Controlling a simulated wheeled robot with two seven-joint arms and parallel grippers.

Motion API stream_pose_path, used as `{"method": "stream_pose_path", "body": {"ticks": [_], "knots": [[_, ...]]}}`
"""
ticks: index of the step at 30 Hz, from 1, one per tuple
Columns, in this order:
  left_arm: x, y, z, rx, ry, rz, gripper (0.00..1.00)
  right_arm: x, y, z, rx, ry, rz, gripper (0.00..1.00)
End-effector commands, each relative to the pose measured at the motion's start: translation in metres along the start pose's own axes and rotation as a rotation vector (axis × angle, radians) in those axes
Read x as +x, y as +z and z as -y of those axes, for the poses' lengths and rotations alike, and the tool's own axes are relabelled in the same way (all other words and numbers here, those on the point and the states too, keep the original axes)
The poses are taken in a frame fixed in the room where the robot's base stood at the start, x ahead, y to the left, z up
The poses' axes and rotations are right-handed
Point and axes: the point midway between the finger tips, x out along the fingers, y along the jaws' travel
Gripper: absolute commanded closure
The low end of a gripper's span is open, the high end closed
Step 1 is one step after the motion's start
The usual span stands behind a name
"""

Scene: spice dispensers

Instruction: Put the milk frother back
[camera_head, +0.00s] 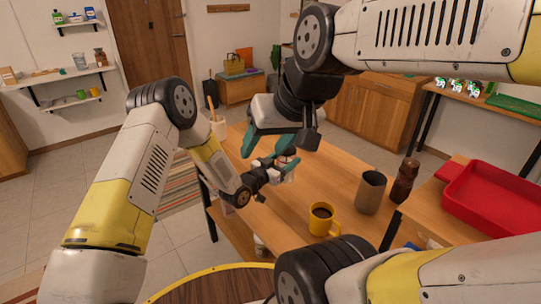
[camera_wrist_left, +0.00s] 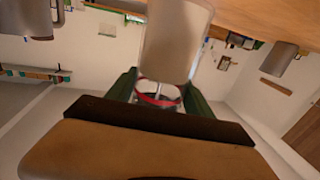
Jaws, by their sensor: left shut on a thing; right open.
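My left gripper (camera_head: 280,168) reaches in over the wooden table and is shut on a small pale thing (camera_head: 287,176), mostly hidden by the fingers. In the left wrist view, the green fingers (camera_wrist_left: 160,98) close around a piece with a red ring (camera_wrist_left: 158,99) and a thin metallic stem, probably the milk frother. A pale tapered cup-like thing (camera_wrist_left: 176,42) stands right beyond it; whether they touch I cannot tell. My right gripper (camera_head: 274,150) hangs open with teal fingers just above and around the left gripper's place; it appears empty.
On the wooden table (camera_head: 340,180) stand a yellow mug with dark liquid (camera_head: 321,219), a dark grey cup (camera_head: 371,191) and a brown pepper mill (camera_head: 404,181). A pale utensil pot (camera_head: 218,128) stands at the far left. A red tray (camera_head: 493,200) lies at right.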

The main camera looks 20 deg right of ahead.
Motion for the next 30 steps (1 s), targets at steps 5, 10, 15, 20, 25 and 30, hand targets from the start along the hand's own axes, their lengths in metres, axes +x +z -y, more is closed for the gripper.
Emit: {"method": "stream_pose_path", "body": {"ticks": [5, 10, 15, 20, 25, 30], "knots": [[0.01, 0.001, 0.009, 0.0, 0.002, -0.002, 0.96, 0.0, 0.0, 0.0, 0.0, 0.0, 0.0, 0.44], [0.016, 0.006, 0.016, -0.001, 0.002, 0.0, 0.96, 0.0, 0.0, 0.0, 0.0, 0.0, 0.0, 0.44], [0.015, 0.03, 0.015, -0.001, 0.002, 0.0, 0.96, 0.0, 0.0, 0.0, 0.0, 0.0, 0.0, 0.44], [0.015, 0.036, 0.015, 0.0, 0.001, -0.002, 0.96, 0.0, 0.0, 0.0, 0.0, 0.0, 0.0, 0.44], [0.015, 0.037, 0.015, -0.001, 0.001, -0.002, 0.96, 0.0, 0.0, 0.0, 0.0, 0.0, 0.0, 0.44], [0.015, 0.039, 0.015, -0.001, 0.001, 0.0, 0.28, 0.0, 0.0, 0.0, 0.0, 0.0, 0.0, 0.44]]}}
